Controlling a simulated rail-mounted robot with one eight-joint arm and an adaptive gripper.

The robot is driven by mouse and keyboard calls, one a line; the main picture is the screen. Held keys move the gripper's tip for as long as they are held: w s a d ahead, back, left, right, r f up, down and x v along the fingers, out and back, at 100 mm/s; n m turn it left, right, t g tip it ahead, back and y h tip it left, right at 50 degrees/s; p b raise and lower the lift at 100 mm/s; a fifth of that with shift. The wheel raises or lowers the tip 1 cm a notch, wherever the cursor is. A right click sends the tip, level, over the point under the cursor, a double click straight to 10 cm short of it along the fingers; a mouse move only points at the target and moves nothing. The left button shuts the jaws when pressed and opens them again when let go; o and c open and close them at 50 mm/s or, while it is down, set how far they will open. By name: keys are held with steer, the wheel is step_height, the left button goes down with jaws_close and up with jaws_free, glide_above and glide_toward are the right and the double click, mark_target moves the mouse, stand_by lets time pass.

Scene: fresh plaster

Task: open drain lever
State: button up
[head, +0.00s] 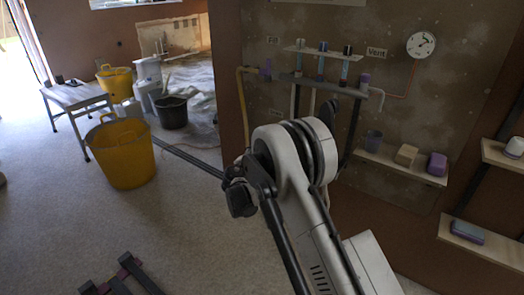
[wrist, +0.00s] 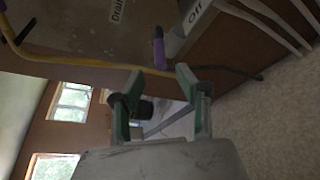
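A purple lever handle (wrist: 158,50) shows in the wrist view, beside the "Drain" label (wrist: 117,11) and the "Off" label (wrist: 196,13). It lies just beyond my gripper (wrist: 158,73), whose two green fingers are spread apart with nothing held between them. I cannot tell the exact gap between fingertips and handle. In the head view, a purple handle (head: 265,68) sits on the wall by the yellow hose, below a small label. My arm covers part of the wall there, and my fingers cannot be made out in that view.
A yellow hose (head: 243,98) runs down the wall beside the handle. A second purple handle (head: 365,78), a gauge (head: 421,44) and a shelf with blocks (head: 400,165) are to the right. Yellow buckets (head: 125,153) stand on the left, with open floor in front.

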steer(key=b+x, duration=0.2)
steer(key=x, duration=0.7)
jaws_close()
